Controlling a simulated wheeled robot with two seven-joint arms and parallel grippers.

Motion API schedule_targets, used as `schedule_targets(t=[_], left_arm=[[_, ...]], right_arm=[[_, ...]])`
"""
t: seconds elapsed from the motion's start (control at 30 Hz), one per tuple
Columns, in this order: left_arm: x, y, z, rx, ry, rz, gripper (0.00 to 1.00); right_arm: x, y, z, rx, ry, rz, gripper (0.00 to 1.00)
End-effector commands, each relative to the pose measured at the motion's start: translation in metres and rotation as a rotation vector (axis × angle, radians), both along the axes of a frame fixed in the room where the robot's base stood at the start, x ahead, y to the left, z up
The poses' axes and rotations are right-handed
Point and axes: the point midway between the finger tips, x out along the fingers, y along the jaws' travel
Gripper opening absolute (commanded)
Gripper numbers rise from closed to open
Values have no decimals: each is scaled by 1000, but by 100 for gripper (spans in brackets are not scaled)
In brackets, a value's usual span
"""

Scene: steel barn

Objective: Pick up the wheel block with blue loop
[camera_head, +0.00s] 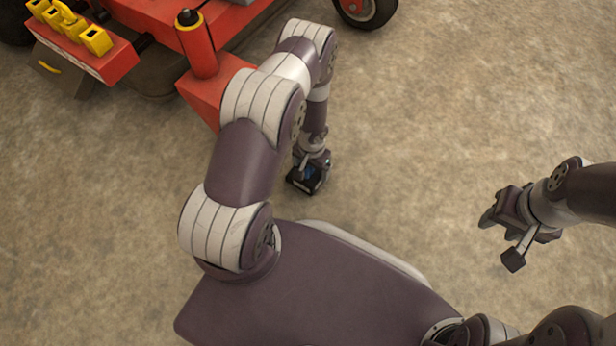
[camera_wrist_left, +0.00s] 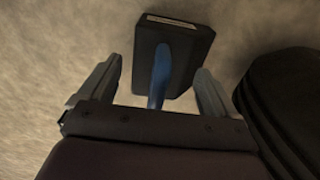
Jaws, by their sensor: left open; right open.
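The wheel block (camera_wrist_left: 178,52) is a black block with a pale label on its far edge, lying on the floor in the left wrist view. Its blue loop (camera_wrist_left: 161,75) runs from the block toward my left gripper (camera_wrist_left: 158,88). The gripper is open, one finger on each side of the loop; I cannot tell whether either touches it. In the head view my left gripper (camera_head: 308,172) is low over the floor, and the block (camera_head: 303,185) shows partly beneath it. My right gripper (camera_head: 501,239) is open and empty at the right, well away from the block.
A red machine (camera_head: 210,90) with dark wheels (camera_head: 366,8) stands at the upper left, close to my left arm. A red box with yellow pieces (camera_head: 95,40) is at its left. A dark ribbed round object (camera_wrist_left: 285,105) sits right of the block. The floor right of centre is clear.

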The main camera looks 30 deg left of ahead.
Motion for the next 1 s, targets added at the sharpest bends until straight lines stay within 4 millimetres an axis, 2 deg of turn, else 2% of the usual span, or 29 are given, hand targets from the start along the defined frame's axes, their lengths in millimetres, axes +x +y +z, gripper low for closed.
schedule_targets(t=[0.07, 0.1, 0.37, 1.0], left_arm=[[0, 0, 3, 0, -1, 0, 91], [0, 0, 3, 0, -1, 0, 85], [0, 0, 3, 0, -1, 1, 0], [-2, 0, 1, 0, 4, 1, 0]], right_arm=[[0, 0, 3, 0, -1, 0, 43], [0, 0, 3, 0, -1, 0, 43], [0, 0, 3, 0, -1, 0, 43], [0, 0, 2, 0, -1, 0, 43]])
